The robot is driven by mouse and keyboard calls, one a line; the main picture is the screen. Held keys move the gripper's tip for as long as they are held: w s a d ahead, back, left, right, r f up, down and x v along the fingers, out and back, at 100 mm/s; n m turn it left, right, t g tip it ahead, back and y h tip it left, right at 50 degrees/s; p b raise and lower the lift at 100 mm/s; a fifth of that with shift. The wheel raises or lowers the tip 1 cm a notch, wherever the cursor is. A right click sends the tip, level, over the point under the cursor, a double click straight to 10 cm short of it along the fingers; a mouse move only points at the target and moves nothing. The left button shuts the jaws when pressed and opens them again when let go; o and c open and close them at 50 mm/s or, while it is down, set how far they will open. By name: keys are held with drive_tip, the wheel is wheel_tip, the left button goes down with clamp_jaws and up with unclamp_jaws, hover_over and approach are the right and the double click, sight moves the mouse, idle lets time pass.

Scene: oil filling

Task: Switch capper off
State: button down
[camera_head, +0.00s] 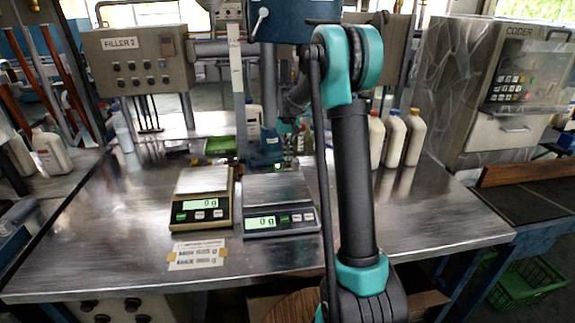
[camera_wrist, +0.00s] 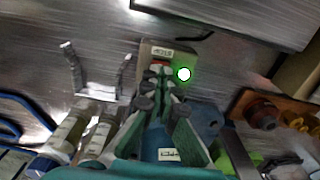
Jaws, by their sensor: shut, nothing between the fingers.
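In the wrist view, a small beige switch box (camera_wrist: 183,48) sits on the metal surface with a label plate (camera_wrist: 162,51) whose text is too small to read surely. A round button with a bright green centre and pale ring (camera_wrist: 184,74) is on its right side. A bit of red (camera_wrist: 159,62) shows on its left side, largely hidden by the fingertips. My gripper (camera_wrist: 160,73) is shut and empty, its tips over the red part; I cannot tell whether they touch. In the head view, my gripper (camera_head: 300,138) is small, beyond my arm, near a blue column (camera_head: 268,110).
Two scales (camera_head: 203,205) (camera_head: 280,215) stand on the steel table (camera_head: 430,225). White bottles (camera_head: 414,138) stand behind at right. A FILLER 2 panel (camera_head: 135,62) and a CODER machine (camera_head: 460,90) flank the table. A brown block with knobs (camera_wrist: 240,104) lies right in the wrist view.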

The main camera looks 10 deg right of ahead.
sight(288, 165)
drive_tip(key=shift+f, duration=1.25)
idle(0.8)
drive_tip(key=shift+r, duration=3.55)
